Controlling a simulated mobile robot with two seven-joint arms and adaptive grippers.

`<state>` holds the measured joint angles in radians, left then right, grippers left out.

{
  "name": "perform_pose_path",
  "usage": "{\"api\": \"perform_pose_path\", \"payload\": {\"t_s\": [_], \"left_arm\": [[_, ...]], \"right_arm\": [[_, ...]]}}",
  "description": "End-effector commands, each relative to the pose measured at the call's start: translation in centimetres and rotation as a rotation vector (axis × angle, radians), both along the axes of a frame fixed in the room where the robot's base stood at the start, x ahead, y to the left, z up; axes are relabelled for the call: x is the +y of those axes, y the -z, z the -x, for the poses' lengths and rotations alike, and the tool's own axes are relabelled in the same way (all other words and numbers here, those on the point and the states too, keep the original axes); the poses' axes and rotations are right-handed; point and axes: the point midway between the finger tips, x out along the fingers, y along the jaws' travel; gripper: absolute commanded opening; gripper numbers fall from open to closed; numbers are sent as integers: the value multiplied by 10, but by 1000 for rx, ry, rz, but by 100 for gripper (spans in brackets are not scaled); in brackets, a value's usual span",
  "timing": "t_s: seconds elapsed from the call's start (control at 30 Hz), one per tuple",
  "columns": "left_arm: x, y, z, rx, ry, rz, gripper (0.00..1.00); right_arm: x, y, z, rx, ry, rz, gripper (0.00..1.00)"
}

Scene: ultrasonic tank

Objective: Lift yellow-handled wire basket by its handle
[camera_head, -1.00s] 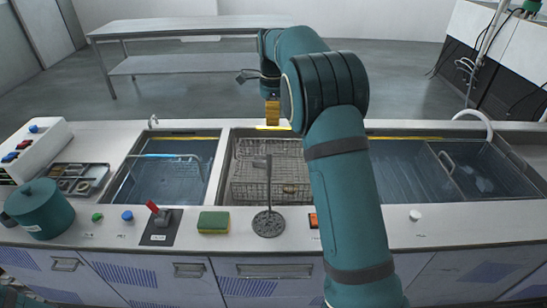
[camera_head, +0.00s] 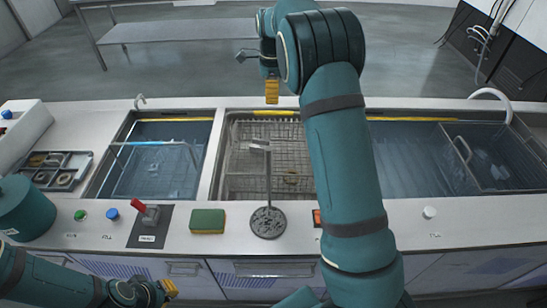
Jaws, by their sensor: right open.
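The wire basket (camera_head: 238,180) sits in the middle tank. A yellow bar (camera_head: 273,113) shows at its back edge; I cannot tell whether it is the basket's handle or a strip on the tank wall. My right gripper (camera_head: 272,98) is open and empty, pointing down just above the yellow bar in the picture, apart from the basket. My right arm hides the basket's right side. My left gripper (camera_head: 168,288) is low at the bottom left, in front of the counter, and its opening is too small to judge.
A grey stand with a round base (camera_head: 268,222) rises in front of the basket. A green-yellow sponge (camera_head: 207,221) and red-handled switch (camera_head: 149,214) are left of it. The left tank holds a blue-handled basket (camera_head: 157,143); the right tank holds another basket (camera_head: 463,149).

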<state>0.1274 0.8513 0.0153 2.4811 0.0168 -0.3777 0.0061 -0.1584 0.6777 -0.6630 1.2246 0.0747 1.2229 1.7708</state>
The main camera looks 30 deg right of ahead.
Motion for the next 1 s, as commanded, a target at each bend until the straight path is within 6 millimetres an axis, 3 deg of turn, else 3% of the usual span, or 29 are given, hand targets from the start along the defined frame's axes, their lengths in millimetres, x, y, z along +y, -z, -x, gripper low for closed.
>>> {"api": "perform_pose_path", "payload": {"t_s": [0.1, 0.37, 0.63, 0.97, 1.0], "left_arm": [[0, 3, 1, 2, 2, 0, 0], [0, 5, 1, 3, 3, 1, 0], [-1, 11, 3, 7, 6, 2, 0], [-1, 11, 4, 8, 7, 2, 0], [-1, 11, 4, 8, 7, 2, 0]], "right_arm": [[0, 18, 0, 2, 0, 0, 48], [-1, 35, 0, 1, 0, 1, 48], [-3, 72, 2, 2, -1, 1, 48], [-3, 77, 2, -1, -1, 1, 48], [-3, 77, 2, -1, -1, 1, 40]]}}
